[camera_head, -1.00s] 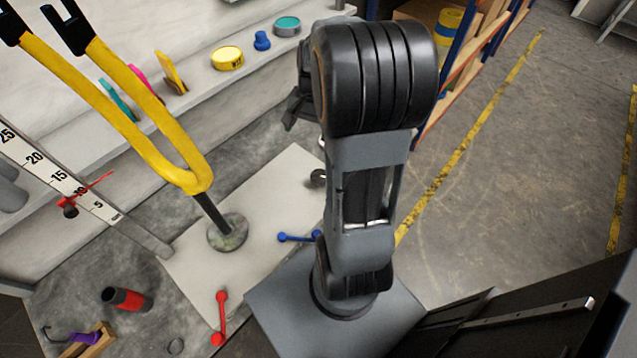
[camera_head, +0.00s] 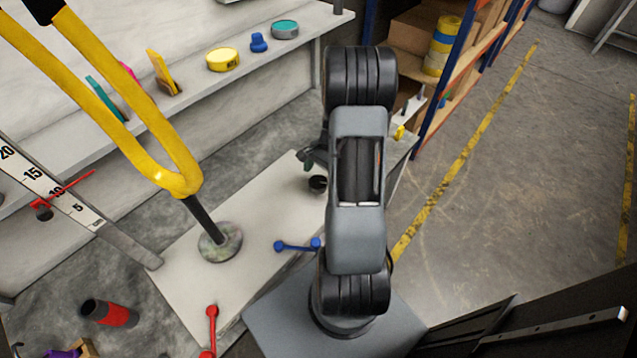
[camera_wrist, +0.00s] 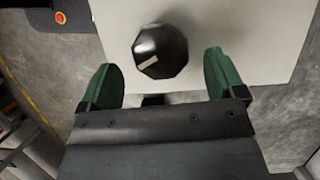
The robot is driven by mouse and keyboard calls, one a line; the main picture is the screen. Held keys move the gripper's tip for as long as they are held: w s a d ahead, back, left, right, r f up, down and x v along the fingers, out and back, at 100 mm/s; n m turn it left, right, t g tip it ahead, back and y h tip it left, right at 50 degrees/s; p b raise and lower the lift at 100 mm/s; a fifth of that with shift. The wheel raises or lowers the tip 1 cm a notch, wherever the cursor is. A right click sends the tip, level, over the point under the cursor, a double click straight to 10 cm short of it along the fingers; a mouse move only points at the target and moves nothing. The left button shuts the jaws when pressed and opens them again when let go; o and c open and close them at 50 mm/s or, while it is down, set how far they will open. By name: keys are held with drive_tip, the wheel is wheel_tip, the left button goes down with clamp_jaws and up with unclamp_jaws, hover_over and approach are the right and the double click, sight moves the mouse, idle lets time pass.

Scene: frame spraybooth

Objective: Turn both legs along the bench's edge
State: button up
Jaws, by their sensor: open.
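A pale bench top (camera_head: 255,215) carries two small ball-ended levers, probably the legs. The blue one (camera_head: 297,245) lies roughly left-right in the picture, beside my arm. The red one (camera_head: 211,328) runs nearly up-down close to the bench's near-left side, its lower end near the frame edge. A black faceted knob (camera_head: 317,184) stands on the bench by my gripper. In the wrist view the knob (camera_wrist: 160,52) lies just beyond and between the green fingertips of my gripper (camera_wrist: 163,78). The gripper is open, with nothing between its fingers; the arm partly hides it in the head view.
A tall yellow fork on a round-footed post (camera_head: 220,242) rises from the bench. A ruler (camera_head: 75,208) with a red pointer is at left. A red-black cylinder (camera_head: 110,313) lies lower left. A shelf at the back holds a yellow tin (camera_head: 223,60). Open floor (camera_head: 510,180) lies right.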

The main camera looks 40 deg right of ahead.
sight(318, 182)
drive_tip(key=shift+x, duration=1.8)
drive_tip(key=shift+c, duration=0.5)
drive_tip(key=c, duration=0.8)
drive_tip(key=shift+n, duration=0.3)
drive_tip(key=n+g, duration=0.1)
drive_tip(key=n, duration=0.1)
drive_tip(key=n+g+h+p, duration=0.1)
drive_tip(key=n, duration=0.2)
drive_tip(key=shift+n, duration=0.3)
drive_tip(key=n+h, duration=0.1)
drive_tip(key=n, duration=0.2)
drive_tip(key=n+g+h, duration=0.1)
drive_tip(key=n, duration=0.2)
drive_tip(key=shift+p, duration=0.4)
drive_tip(key=shift+n, duration=0.4)
